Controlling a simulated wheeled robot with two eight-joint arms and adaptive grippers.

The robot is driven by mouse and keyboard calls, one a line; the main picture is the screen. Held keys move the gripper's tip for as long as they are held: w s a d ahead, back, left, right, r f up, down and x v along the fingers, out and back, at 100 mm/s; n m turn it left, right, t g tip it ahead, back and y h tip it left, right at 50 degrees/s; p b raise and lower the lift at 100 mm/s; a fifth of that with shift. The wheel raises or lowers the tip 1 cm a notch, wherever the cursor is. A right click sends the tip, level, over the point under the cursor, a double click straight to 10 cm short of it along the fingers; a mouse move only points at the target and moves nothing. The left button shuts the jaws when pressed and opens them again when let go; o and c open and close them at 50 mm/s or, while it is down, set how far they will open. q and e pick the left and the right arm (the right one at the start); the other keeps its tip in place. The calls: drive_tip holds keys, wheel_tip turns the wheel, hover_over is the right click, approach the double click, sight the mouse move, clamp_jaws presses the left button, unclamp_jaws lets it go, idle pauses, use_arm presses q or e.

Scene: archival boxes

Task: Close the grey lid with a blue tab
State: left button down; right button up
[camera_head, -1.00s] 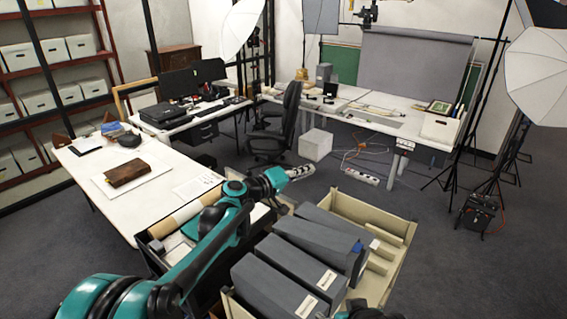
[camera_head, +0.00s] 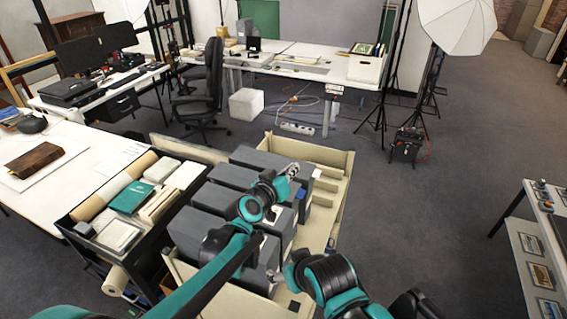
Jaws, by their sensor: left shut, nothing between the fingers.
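Several dark grey archival boxes stand side by side in a cream crate (camera_head: 348,185). My right gripper (camera_head: 278,276) is low at the front right of the boxes, small and unclear.
A black bin (camera_head: 75,225) with rolls, books and papers stands left of the crate. A white table (camera_head: 75,140) with a brown book (camera_head: 34,159) is farther left. A side table with pictures (camera_head: 530,250) is at the right. Open carpet lies between it and the crate.

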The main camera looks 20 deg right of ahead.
use_arm(q)
drive_tip(key=shift+s+d+f+b, duration=0.1)
drive_tip(key=shift+d+f+b, duration=0.1)
drive_tip(key=shift+f, duration=0.3)
drive_tip(key=shift+s+d+f+b, duration=0.1)
drive_tip(key=shift+f+b, duration=0.1)
drive_tip(key=shift+f, duration=0.25)
drive_tip(key=s+a+r+p, duration=0.4)
drive_tip(key=s+a+r, duration=0.2)
drive_tip(key=s+a, duration=0.1)
drive_tip(key=s+a+f+n+g+y+b, duration=0.1)
drive_tip(key=s+a+f+y+b, duration=0.3)
drive_tip(key=a+f, duration=0.4)
drive_tip(key=s+a+f+n+y+b, duration=0.3)
drive_tip(key=a+f, duration=0.5)
drive_tip(key=a, duration=1.1)
drive_tip(key=s+a+f+n+g+y+b, duration=0.1)
drive_tip(key=s+a+f+y+b, duration=0.3)
drive_tip(key=a, duration=0.9)
drive_tip(key=s+f+b, duration=0.2)
drive_tip(key=s+f, duration=0.2)
drive_tip(key=s, duration=0.1)
drive_tip(key=shift+a+n+g+y+b, duration=0.2)
drive_tip(key=shift+n+g+y+b, duration=0.1)
drive_tip(key=shift+n+y, duration=0.1)
